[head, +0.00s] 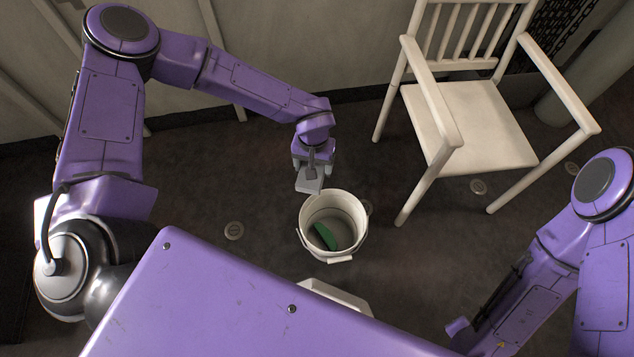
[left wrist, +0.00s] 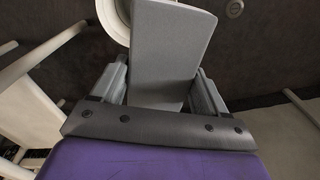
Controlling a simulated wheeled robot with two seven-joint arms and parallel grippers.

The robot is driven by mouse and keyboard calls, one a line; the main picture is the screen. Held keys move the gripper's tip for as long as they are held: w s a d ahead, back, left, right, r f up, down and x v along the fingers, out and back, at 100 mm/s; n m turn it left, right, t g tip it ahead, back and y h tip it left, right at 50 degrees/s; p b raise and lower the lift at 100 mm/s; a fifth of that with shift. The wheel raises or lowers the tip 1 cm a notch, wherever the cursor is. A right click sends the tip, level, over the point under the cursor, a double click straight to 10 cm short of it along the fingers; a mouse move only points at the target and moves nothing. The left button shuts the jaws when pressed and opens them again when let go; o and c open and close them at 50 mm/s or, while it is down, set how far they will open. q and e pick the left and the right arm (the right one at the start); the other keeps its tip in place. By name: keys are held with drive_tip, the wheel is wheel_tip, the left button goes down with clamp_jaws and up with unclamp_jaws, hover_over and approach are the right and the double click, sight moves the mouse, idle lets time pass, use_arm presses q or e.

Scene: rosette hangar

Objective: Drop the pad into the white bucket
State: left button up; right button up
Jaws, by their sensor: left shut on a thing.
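The pad is a grey flat block (left wrist: 172,45) in the left wrist view. My left gripper (head: 313,170) is shut on it, and the pad (head: 309,184) hangs from the fingers in the head view. The white bucket (head: 305,240) stands upright on the floor just below and slightly right of the pad. A green thing (head: 325,236) lies inside the bucket. In the left wrist view the bucket's rim (left wrist: 104,12) shows behind the pad, which hides much of it. The fingers of my right gripper are not in view.
A white wooden armchair (head: 470,125) stands to the right of the bucket. A wall (head: 280,50) runs along the back. Round floor fittings (head: 234,231) are set in the dark floor, which is clear left of the bucket.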

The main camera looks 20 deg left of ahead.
use_arm(q)
drive_tip(key=d+f+n+b, duration=0.2)
drive_tip(key=f+b, duration=0.6)
drive_tip(key=f, duration=0.5)
drive_tip(key=w+d+f+n+b, duration=0.1)
drive_tip(key=d+f+n+b, duration=0.2)
drive_tip(key=f+b, duration=0.6)
wheel_tip(320, 180, down, 5)
drive_tip(key=shift+n, duration=0.4)
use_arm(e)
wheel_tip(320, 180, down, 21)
use_arm(q)
drive_tip(key=shift+d, duration=0.1)
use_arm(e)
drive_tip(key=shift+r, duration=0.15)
use_arm(q)
drive_tip(key=o, duration=1)
drive_tip(key=shift+o, duration=0.2)
wheel_tip(320, 180, up, 11)
drive_tip(key=p, duration=0.3)
drive_tip(key=shift+f, duration=0.2)
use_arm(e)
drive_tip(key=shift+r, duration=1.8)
